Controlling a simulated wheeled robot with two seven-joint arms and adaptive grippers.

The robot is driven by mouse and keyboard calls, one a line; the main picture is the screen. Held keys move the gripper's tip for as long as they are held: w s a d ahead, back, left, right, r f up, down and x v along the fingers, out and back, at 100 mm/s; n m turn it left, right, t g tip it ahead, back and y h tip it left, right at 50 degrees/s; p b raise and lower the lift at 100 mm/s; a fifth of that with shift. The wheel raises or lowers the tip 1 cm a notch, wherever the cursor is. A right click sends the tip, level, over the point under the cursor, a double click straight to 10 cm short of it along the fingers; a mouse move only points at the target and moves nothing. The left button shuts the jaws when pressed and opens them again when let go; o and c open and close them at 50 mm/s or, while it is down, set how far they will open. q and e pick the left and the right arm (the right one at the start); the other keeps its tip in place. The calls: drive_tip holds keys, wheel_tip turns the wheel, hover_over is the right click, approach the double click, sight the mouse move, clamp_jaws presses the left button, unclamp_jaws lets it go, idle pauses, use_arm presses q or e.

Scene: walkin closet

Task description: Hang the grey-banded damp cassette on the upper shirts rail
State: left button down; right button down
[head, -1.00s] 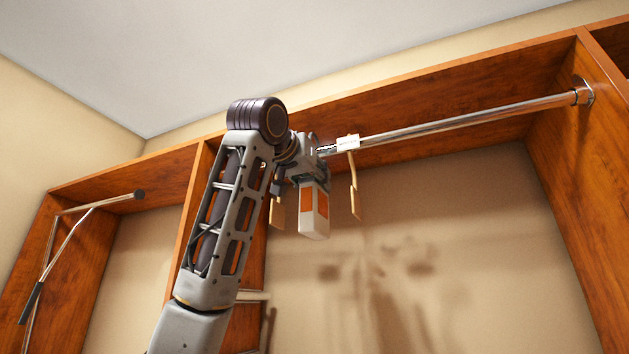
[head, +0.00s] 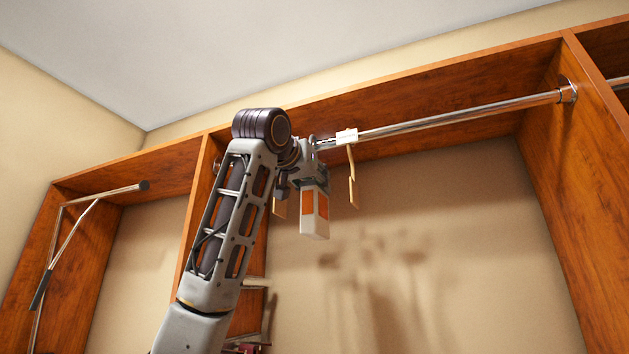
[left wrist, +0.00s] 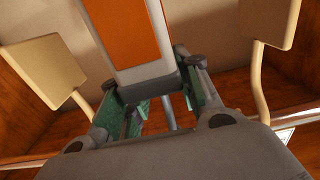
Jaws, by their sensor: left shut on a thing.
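The damp cassette (head: 314,212) is a white box with orange panels and a grey band at its top, hanging nearly upright below my left gripper (head: 308,181) in the head view. The cassette (left wrist: 130,36) and its grey band (left wrist: 148,82) also show in the left wrist view. My left gripper (left wrist: 160,100) is shut on it at the banded end. The chrome upper rail (head: 450,118) runs just behind and above the gripper. The wrist hides its left part, and I cannot tell whether the cassette touches it. My right gripper is not in view.
A cream paddle-shaped piece (head: 352,180) hangs right of the cassette, below a white tag (head: 346,137) at the rail. Another paddle (head: 280,207) is partly hidden on the left. A wooden divider (head: 197,210) stands left. The rail's right stretch is clear.

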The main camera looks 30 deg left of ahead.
use_arm(q)
drive_tip(key=shift+w, duration=0.1)
drive_tip(key=c, duration=0.9)
unclamp_jaws()
drive_tip(key=shift+c, duration=0.2)
drive_tip(key=s, duration=1.2)
drive_tip(key=shift+d, duration=0.3)
